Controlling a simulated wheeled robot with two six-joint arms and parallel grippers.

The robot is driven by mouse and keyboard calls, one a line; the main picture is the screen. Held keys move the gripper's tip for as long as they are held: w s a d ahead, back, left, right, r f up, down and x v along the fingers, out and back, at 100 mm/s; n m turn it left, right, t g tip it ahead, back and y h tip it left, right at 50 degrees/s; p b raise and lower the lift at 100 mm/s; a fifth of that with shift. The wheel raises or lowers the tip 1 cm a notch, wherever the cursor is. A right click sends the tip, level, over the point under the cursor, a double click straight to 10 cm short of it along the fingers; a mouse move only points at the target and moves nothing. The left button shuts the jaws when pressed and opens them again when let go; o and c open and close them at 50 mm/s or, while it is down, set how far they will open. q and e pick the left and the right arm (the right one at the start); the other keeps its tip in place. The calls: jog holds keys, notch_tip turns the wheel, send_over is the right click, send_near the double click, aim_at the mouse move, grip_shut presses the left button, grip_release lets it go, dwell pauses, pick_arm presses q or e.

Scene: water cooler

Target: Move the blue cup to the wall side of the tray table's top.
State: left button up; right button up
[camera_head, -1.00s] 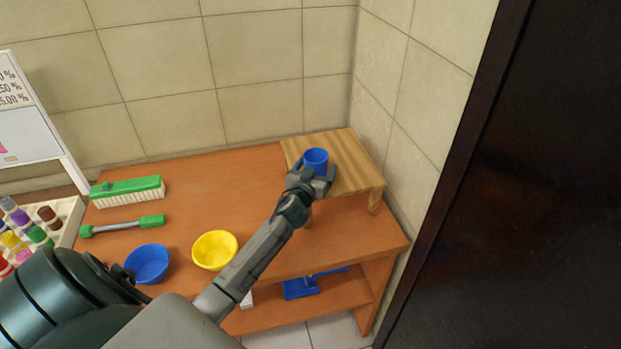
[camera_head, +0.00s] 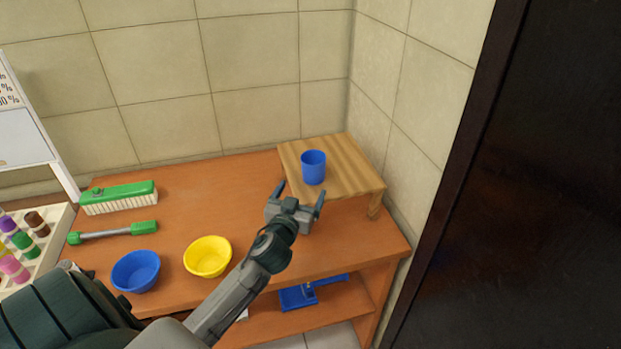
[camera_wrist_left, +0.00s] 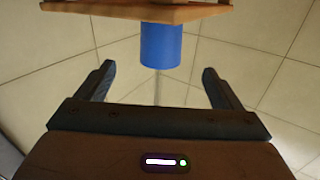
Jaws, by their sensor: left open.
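The blue cup (camera_head: 313,168) stands upright on the wooden tray table (camera_head: 352,176), towards the left part of its top. My left gripper (camera_head: 299,192) is open and empty, in front of the cup and apart from it. In the left wrist view the cup (camera_wrist_left: 160,46) shows beyond the two spread fingers (camera_wrist_left: 158,84), with the tray table's edge (camera_wrist_left: 130,12) at the top of the picture. My right gripper is not in view.
The tray table stands on an orange-brown shelf unit (camera_head: 235,180) in the wall corner. A yellow bowl (camera_head: 208,257), blue bowl (camera_head: 136,271), green brush (camera_head: 119,196) and green-ended tool (camera_head: 112,232) lie to the left. A dark panel (camera_head: 520,200) fills the right.

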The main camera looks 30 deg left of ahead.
aim_at(310, 175)
pick_arm(q)
jog(key=p+x, duration=0.1)
jog(key=x, duration=0.3)
jog(key=shift+w+a, duration=0.1)
jog(key=shift+w, duration=0.25)
jog(key=shift+w+p, duration=0.2)
jog(key=shift+p, duration=0.1)
jog(key=p+x, duration=0.2)
jog(key=x, duration=0.2)
jog(key=shift+a+f, duration=0.15)
jog(key=shift+a, duration=0.05)
jog(key=shift+w+f, duration=0.1)
jog(key=shift+w, duration=0.2)
jog(key=shift+s, duration=0.1)
jog(key=shift+c, duration=0.2)
jog(key=c, duration=1.1)
jog(key=shift+c, duration=0.2)
